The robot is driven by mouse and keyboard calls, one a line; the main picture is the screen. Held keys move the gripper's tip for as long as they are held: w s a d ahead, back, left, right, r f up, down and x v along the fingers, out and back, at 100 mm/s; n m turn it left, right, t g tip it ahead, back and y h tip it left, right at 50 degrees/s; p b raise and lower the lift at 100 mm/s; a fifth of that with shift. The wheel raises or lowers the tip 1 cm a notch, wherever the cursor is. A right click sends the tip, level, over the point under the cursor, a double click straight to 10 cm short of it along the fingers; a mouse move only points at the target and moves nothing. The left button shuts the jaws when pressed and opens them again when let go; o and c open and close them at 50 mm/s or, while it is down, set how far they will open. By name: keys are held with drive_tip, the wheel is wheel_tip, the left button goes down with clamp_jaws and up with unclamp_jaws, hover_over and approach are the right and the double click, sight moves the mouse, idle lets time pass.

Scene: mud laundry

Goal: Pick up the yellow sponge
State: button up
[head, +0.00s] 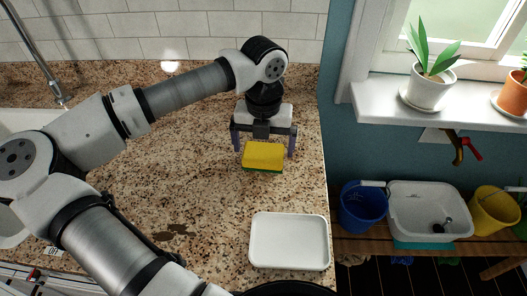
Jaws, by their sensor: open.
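A yellow sponge (264,154) with a green underside lies on the speckled granite counter (200,200). My gripper (264,147) points down above and just behind it, with one finger to the left of the sponge and the other to its right. The gripper is open, and the sponge shows between the fingers. I cannot tell whether either finger touches it. The fingertips are partly hard to make out against the counter.
A white tray (290,264) lies empty on the counter in front of the sponge. A sink and faucet (40,55) are at the left. Past the counter's right edge are a blue bucket (363,207), a white basin (412,226) and a yellow bucket (493,211). Potted plants stand on the windowsill (385,103).

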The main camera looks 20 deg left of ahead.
sight(263, 151)
drive_tip(key=shift+f, duration=1.3)
drive_tip(key=c, duration=0.8)
wheel_tip(263, 151, up, 10)
drive_tip(key=shift+r+b, duration=0.1)
drive_tip(key=shift+b, duration=0.95)
drive_tip(key=o, duration=0.4)
drive_tip(key=c, duration=0.3)
